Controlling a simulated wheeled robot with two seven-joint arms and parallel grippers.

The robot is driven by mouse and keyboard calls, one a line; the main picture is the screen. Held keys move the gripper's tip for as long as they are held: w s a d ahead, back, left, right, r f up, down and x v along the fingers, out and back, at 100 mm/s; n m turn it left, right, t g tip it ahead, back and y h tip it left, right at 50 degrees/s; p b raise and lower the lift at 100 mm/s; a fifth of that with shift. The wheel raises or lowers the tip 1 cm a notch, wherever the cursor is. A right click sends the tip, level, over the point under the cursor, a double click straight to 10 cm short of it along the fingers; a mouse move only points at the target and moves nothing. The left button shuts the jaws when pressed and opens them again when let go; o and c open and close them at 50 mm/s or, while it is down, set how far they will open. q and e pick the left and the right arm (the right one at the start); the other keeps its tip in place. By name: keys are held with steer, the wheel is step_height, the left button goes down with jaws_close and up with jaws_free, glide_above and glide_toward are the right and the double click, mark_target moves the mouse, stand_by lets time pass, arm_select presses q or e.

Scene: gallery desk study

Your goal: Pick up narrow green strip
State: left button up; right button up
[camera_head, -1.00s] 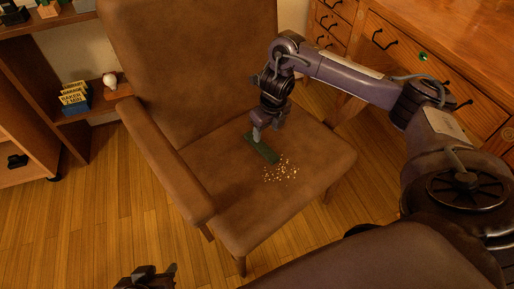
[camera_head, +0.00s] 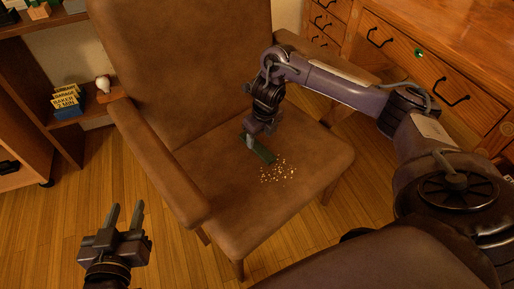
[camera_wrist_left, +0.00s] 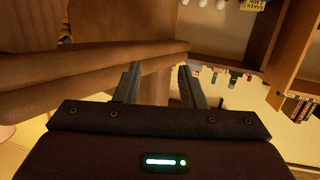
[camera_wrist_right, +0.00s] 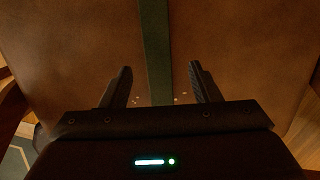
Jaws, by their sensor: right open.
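The narrow green strip (camera_head: 262,152) lies on the brown chair seat, just behind a scatter of small pale crumbs. In the right wrist view the strip (camera_wrist_right: 157,50) runs lengthwise between the two fingers. My right gripper (camera_head: 248,142) points down over the strip's far left end; its fingers (camera_wrist_right: 160,82) are open on either side of it, with gaps to both. Whether the fingertips touch the seat cannot be told. My left gripper (camera_head: 126,215) is open and empty over the floor, left of the chair; its open fingers (camera_wrist_left: 160,82) show in the left wrist view.
The brown armchair (camera_head: 185,60) has a backrest and armrests around the seat. Pale crumbs (camera_head: 278,171) lie on the seat. A wooden desk with drawers (camera_head: 440,80) stands at the right. A shelf (camera_head: 75,120) with a small blue box (camera_head: 67,100) stands at the left.

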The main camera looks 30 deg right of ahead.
mark_target(257, 146)
steer(key=f, duration=0.1)
steer(key=f+b, duration=0.1)
steer(key=f, duration=0.1)
steer(key=shift+w+a+f, duration=0.15)
steer(key=shift+w+f, duration=0.1)
steer(key=shift+w, duration=0.1)
steer(key=shift+f, duration=0.15)
steer(key=c, duration=1.1)
arm_select(q)
step_height(257, 146, up, 11)
steer(key=w+t+h, duration=0.1)
steer(key=t+h, duration=0.1)
steer(key=t, duration=0.3)
steer(key=shift+a+r+t, duration=0.15)
steer(key=shift+a+t, duration=0.15)
steer(key=shift+t, duration=0.1)
arm_select(e)
steer(key=shift+o, duration=0.2)
